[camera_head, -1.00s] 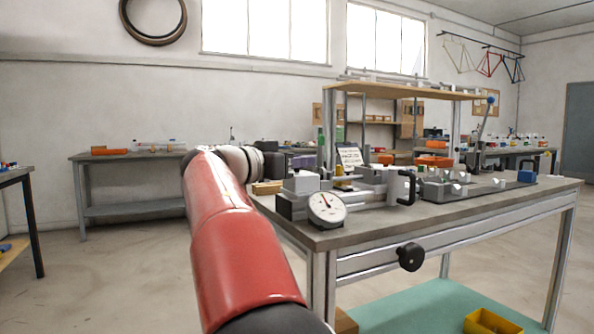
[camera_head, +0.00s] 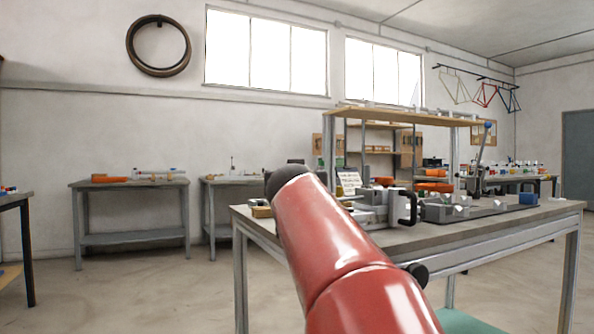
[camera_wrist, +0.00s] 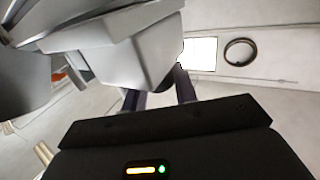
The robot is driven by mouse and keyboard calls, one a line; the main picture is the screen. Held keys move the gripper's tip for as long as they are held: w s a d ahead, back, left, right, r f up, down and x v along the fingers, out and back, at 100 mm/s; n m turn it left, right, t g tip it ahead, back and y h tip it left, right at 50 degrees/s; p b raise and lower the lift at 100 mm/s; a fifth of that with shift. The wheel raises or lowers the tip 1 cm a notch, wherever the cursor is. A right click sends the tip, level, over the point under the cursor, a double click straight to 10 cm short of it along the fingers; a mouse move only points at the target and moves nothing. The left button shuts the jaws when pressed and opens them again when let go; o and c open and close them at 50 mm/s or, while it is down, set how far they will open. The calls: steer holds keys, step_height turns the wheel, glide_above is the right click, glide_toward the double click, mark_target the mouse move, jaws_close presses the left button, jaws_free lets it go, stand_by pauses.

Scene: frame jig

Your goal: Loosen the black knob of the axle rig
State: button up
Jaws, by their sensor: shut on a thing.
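My gripper (camera_wrist: 160,90) shows from the palm side in the wrist view, its two dark fingers reaching up from the black palm. A pale grey block (camera_wrist: 130,50) covers the area by the fingertips, so the held knob is hidden. In the head view my red arm hides my gripper and the left end of the axle rig (camera_head: 372,214). A black handle (camera_head: 408,208) stands on the rig. A round black knob (camera_head: 418,274) also shows at the table's front rail, partly behind my arm.
The rig stands on a grey workbench (camera_head: 540,211) with a shelf (camera_head: 395,116) above it. A lever with a blue tip (camera_head: 488,126) rises at the right. Other benches stand along the back wall, with open floor (camera_head: 150,285) at the left.

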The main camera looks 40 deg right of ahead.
steer(key=shift+r+n+t+y+p, duration=0.15)
steer(key=shift+n+t+y+p, duration=0.4)
steer(key=shift+p, duration=0.4)
steer(key=shift+f+y, duration=0.2)
steer(key=shift+y, duration=0.15)
steer(key=o, duration=0.9)
steer(key=shift+o, duration=0.2)
steer(key=b+v, duration=0.2)
steer(key=v, duration=0.5)
steer(key=shift+s+a, duration=0.25)
steer(key=shift+s, duration=0.1)
